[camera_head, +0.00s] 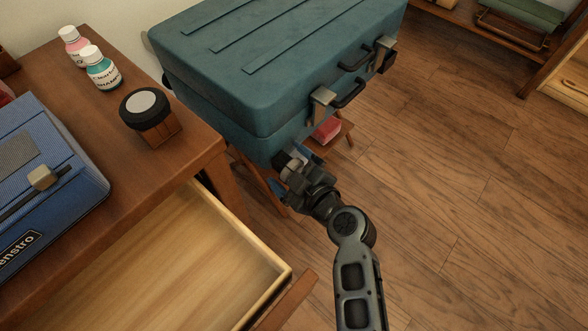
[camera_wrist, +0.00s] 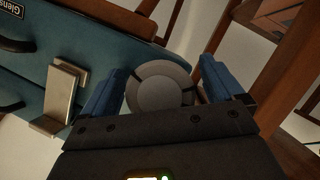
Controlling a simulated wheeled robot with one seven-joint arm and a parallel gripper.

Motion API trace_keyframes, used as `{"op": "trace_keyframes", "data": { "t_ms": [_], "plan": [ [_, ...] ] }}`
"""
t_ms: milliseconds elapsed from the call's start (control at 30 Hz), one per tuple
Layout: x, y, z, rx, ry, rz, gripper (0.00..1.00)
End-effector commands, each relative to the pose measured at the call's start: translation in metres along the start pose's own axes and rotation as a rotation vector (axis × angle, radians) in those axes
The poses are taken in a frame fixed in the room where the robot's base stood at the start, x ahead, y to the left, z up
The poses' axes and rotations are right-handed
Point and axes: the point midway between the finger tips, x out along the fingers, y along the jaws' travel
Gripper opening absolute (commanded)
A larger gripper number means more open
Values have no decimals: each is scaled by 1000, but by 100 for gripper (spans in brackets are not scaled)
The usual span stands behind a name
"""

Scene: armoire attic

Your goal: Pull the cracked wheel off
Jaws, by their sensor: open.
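A teal suitcase (camera_head: 280,60) rests on a wooden stand and also shows at the left of the wrist view (camera_wrist: 40,75). A pale grey round wheel (camera_wrist: 160,88) sits in the middle of the wrist view; no crack can be made out on it. My gripper (camera_head: 293,170) is open there. In the wrist view its blue fingers (camera_wrist: 163,75) stand on either side of the wheel, with a gap visible at the right finger. How the wheel is attached is hidden.
At left, a wooden desk (camera_head: 190,128) holds a blue case (camera_head: 50,200), a round black-topped wooden item (camera_head: 150,118) and two bottles. Its drawer (camera_head: 190,270) is open beside my arm. A red object (camera_head: 327,131) shows below the suitcase.

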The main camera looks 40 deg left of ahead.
Motion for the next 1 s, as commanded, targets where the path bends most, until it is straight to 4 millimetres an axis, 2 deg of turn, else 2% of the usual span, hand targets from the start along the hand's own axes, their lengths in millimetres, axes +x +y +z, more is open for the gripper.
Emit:
{"op": "trace_keyframes", "data": {
  "t_ms": [167, 733, 1000],
  "plan": [
    [0, 0, 0, 0, 0, 0, 93],
    [-1, 0, 0, 0, -1, 0, 38],
    [-5, 0, 3, 0, -1, 1, 38]
  ]
}}
